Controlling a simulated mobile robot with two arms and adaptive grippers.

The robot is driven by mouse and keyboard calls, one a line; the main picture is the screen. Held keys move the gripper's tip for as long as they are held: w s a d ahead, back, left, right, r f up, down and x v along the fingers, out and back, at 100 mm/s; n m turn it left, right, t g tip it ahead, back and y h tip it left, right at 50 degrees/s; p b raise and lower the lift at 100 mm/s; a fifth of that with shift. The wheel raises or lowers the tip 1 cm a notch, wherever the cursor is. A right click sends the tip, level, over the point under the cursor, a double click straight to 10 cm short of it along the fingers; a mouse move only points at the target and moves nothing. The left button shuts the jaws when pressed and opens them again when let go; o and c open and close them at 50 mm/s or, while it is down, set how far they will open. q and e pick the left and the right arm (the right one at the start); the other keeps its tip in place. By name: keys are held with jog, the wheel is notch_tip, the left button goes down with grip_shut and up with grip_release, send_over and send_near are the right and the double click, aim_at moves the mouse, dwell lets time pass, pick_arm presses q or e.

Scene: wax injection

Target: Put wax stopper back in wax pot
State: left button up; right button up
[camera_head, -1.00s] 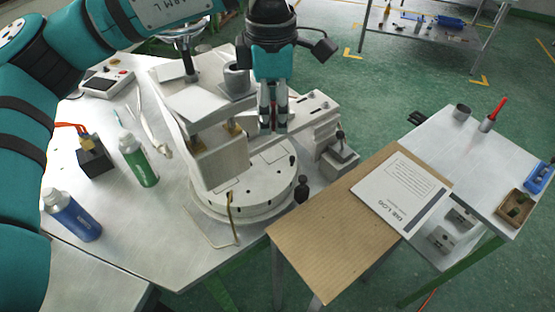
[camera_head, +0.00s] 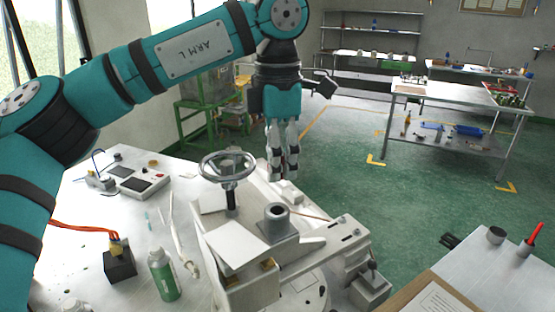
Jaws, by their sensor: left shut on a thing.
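The wax pot (camera_head: 277,224) is a grey cylinder with a dark open top, standing on the wax injection machine (camera_head: 262,278) at lower centre. My left gripper (camera_head: 283,174) points down, above the pot in the picture and slightly right of its opening, apart from it. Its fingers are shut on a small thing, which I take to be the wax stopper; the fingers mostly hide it. My right gripper is not in view.
A handwheel (camera_head: 228,165) rises left of the pot. A grey device (camera_head: 139,183), a black block (camera_head: 119,264) and a green-labelled bottle (camera_head: 163,275) stand on the left of the table. A side table (camera_head: 500,262) is at lower right, with green floor between.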

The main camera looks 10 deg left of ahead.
pick_arm(q)
jog(key=shift+f, duration=0.1)
jog(key=shift+a+f+b, duration=0.1)
jog(key=shift+f+b, duration=0.35)
jog(key=shift+f, duration=0.1)
jog(key=shift+f+b, duration=1.7)
jog(key=shift+f, duration=0.6)
jog(key=shift+f+b, duration=0.7)
jog(key=shift+f, duration=0.45)
jog(key=o, duration=1.2)
jog(key=shift+r, duration=0.1)
jog(key=shift+c, duration=0.2)
notch_tip(320, 180, up, 12)
jog(key=shift+w, duration=0.1)
